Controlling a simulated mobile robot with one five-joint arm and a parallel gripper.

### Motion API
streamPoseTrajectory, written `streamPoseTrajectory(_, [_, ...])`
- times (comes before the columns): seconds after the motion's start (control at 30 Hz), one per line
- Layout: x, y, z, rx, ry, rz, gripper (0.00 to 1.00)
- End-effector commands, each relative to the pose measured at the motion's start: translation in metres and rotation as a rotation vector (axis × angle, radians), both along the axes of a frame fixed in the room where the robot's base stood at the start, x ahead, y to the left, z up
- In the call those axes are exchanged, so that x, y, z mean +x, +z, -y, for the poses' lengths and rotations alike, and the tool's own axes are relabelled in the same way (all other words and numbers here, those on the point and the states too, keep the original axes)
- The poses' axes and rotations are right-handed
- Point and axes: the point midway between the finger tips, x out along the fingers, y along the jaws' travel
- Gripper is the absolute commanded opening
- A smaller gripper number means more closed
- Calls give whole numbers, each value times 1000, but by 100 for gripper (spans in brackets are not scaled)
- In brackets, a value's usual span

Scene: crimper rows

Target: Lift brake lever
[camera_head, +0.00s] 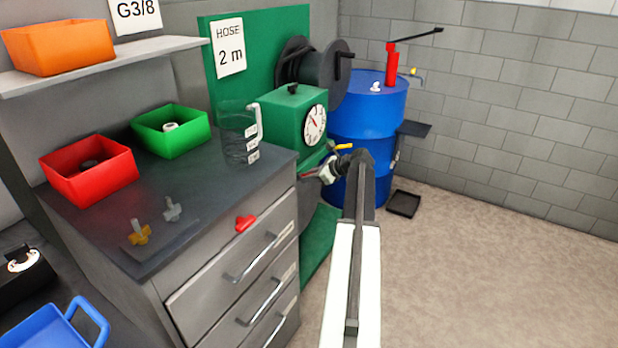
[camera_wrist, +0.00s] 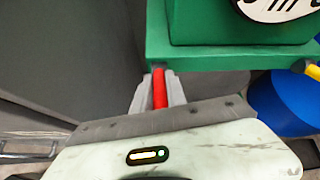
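A slim red lever (camera_wrist: 159,88), the likely brake lever, sticks out below the edge of a green block in the wrist view. My gripper (camera_wrist: 159,76) has its two grey fingers on either side of the lever, with no clear gap on either side; it looks shut on it. In the head view my gripper (camera_head: 327,172) is at the lower front of the green machine with a round dial (camera_head: 293,113). There the lever is mostly hidden by my gripper and arm. The lever's upper end is hidden by the green block.
A blue barrel (camera_head: 366,125) with a red pump stands right behind the machine. A yellow-handled part (camera_head: 343,147) sits close to my gripper. The workbench (camera_head: 205,195) at left holds red and green bins and a clear jug (camera_head: 238,135). The floor at right is mostly free.

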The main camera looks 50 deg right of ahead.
Motion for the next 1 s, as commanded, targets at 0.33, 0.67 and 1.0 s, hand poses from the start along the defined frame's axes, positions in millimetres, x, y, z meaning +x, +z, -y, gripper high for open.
streamPoseTrajectory(0.33, [-3, 0, 2, 0, -3, -2, 38])
streamPoseTrajectory(0.67, [-32, 25, 5, 1, -5, -2, 38])
streamPoseTrajectory(1.0, [-69, 44, 11, 0, -3, -1, 38])
